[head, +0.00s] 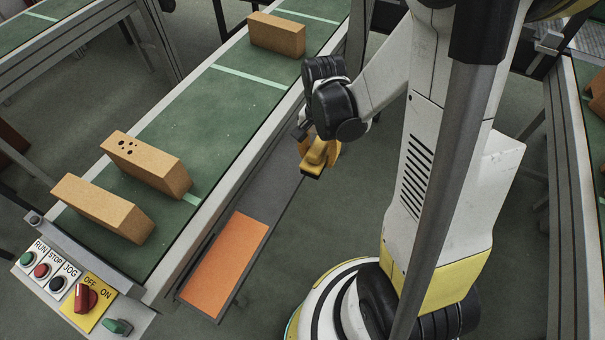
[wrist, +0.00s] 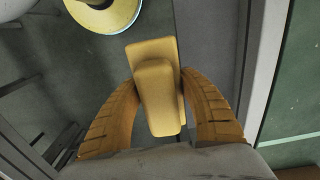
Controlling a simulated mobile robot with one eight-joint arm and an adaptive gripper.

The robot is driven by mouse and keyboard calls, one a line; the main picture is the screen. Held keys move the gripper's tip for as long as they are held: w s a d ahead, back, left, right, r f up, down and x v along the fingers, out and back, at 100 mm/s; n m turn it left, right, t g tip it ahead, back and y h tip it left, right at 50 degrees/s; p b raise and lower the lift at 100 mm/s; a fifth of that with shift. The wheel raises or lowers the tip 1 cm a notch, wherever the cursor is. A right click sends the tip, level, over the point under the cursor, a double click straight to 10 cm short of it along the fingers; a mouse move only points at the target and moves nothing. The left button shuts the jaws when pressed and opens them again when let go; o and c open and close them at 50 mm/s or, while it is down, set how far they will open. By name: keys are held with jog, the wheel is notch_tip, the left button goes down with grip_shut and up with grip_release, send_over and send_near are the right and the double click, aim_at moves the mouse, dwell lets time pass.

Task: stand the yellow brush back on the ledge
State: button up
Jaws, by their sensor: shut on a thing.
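The yellow brush (head: 314,160) is between the fingers of my gripper (head: 322,150), with a dark underside just showing in the head view. In the wrist view the brush (wrist: 157,90) shows a rounded handle over a wider block, and my gripper's two orange-brown fingers (wrist: 158,88) are shut on its sides. The grey ledge (head: 268,172) runs along the conveyor's near side and carries an orange patch (head: 225,265) at its front end. The brush is held near the ledge's outer edge, beyond the patch. The gap beneath it is hard to judge.
The green conveyor (head: 205,125) carries a brick with holes (head: 145,163), a plain brick (head: 100,207) and a far brick (head: 277,35). A control panel (head: 75,285) with buttons and a red switch stands at front left. The orange patch is clear.

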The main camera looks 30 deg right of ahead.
jog(key=b, duration=0.4)
send_over(278, 178)
notch_tip(278, 178, down, 7)
jog(key=shift+f, duration=0.1)
jog(key=shift+f+b, duration=0.9)
jog(key=shift+f, duration=1)
jog(key=shift+f, duration=0.2)
jog(key=o, duration=1.4)
jog(key=shift+c, duration=0.2)
jog(key=shift+r, duration=0.1)
